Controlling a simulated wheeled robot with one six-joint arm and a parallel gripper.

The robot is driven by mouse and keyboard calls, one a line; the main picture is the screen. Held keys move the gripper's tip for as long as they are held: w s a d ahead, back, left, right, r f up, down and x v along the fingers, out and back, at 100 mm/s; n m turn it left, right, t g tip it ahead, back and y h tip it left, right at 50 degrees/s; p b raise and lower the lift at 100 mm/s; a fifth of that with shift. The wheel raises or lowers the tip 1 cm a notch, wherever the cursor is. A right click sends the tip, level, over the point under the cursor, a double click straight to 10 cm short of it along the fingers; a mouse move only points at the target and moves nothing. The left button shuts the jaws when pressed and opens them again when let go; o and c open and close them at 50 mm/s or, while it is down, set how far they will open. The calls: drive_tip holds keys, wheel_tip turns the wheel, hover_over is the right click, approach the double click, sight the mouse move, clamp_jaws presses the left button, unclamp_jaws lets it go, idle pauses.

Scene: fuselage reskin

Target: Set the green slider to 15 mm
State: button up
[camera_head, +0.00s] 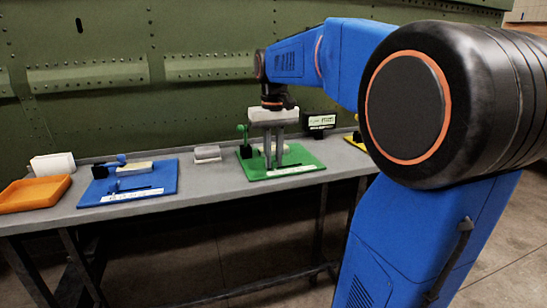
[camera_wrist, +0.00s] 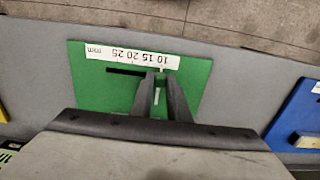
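The green slider board (camera_head: 306,173) lies on the bench in the head view. In the wrist view the green board (camera_wrist: 90,88) shows a white scale strip (camera_wrist: 130,56) marked 10, 15, 20, 25 and mm, with a dark slot beside it. My gripper (camera_head: 274,164) points down over the board, fingers a little apart; it also shows in the wrist view (camera_wrist: 157,76), tips at the slot near the scale. The slider's knob is not clear; the fingers hide that spot. I cannot tell whether they grip anything. The slider's reading is not legible.
A blue board (camera_head: 165,178) with its own scale and an orange tray (camera_head: 32,194) lie to the left on the grey bench (camera_head: 218,185). A small grey block (camera_head: 207,152) lies between the boards. A dark display (camera_head: 319,121) stands behind the green board. The green riveted wall is behind.

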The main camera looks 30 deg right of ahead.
drive_tip(key=shift+s+d, duration=0.15)
drive_tip(key=shift+d, duration=0.45)
drive_tip(key=shift+s+d, duration=0.15)
drive_tip(key=shift+d, duration=0.45)
clamp_jaws()
drive_tip(key=o, duration=0.9)
unclamp_jaws()
drive_tip(key=shift+c, duration=0.2)
wheel_tip(320, 180, up, 18)
drive_tip(key=shift+f, duration=0.25)
drive_tip(key=shift+a+f, duration=0.1)
